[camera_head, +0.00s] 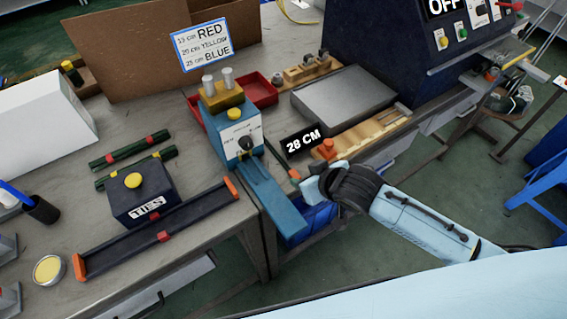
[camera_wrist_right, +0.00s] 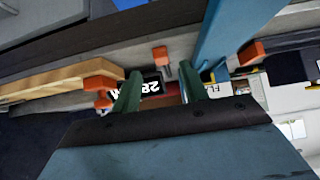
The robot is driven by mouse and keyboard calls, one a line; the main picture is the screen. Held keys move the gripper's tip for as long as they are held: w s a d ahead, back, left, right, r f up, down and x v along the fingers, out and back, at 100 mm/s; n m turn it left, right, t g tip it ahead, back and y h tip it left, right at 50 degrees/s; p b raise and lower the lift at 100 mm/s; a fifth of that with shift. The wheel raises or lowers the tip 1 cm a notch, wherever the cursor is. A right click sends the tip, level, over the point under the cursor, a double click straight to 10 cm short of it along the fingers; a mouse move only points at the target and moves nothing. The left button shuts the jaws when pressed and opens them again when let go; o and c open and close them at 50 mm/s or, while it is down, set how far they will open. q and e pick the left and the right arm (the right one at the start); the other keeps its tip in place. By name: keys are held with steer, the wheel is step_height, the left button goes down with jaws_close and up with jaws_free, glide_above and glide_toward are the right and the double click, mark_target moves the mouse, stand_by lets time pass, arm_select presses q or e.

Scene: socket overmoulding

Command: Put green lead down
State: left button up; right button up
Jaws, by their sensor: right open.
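Two dark green leads lie side by side on the left table in the head view. One has red bands (camera_head: 130,150) and the other has yellow bands (camera_head: 137,168). My right gripper (camera_head: 303,186) is beside the blue trough of the press, low by the 28 CM sign (camera_head: 301,140). In the right wrist view its two green fingers (camera_wrist_right: 160,72) stand apart, with no lead seen between them. A thin dark strip (camera_head: 278,158) with an orange end lies close to the gripper; I cannot tell whether it is a lead. My left gripper is out of view.
A blue press (camera_head: 232,135) with a long trough (camera_head: 270,195) stands at the table edge. The TIES box (camera_head: 142,200) and a long dark rail (camera_head: 160,232) are left of it.

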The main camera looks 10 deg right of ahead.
mark_target(296, 175)
steer(key=b+x, duration=0.1)
steer(key=x, duration=0.3)
steer(key=shift+a, duration=0.15)
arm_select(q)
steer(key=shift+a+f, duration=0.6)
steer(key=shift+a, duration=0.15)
arm_select(e)
steer(key=shift+s, duration=0.1)
steer(key=c, duration=0.9)
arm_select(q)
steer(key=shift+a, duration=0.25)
arm_select(e)
jaws_close()
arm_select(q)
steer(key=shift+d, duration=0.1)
arm_select(e)
steer(key=shift+r, duration=0.1)
